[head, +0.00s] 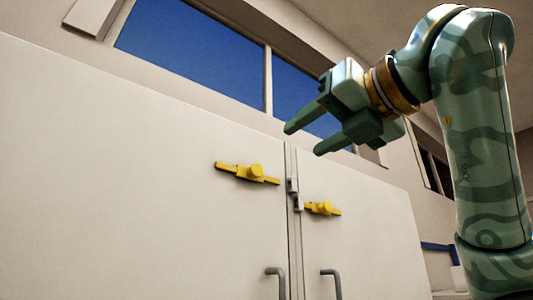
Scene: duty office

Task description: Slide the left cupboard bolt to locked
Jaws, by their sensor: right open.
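The left cupboard bolt (246,174) is a yellow bar with a round knob on the left white door (130,190). Its right end stops short of the grey keeper (292,186) at the door seam, with a small gap showing. A second yellow bolt (322,208) sits lower on the right door (375,220), its left end close to a grey keeper (298,203). My right gripper (302,140) is open and empty, raised in front of the cupboard's top edge, up and to the right of the left bolt and apart from it. My left gripper is not in view.
Two grey handles (276,283) stick out low on the doors on either side of the seam. Windows (195,50) with blue panes lie behind and above the cupboard. The left door's face is clear around the bolt.

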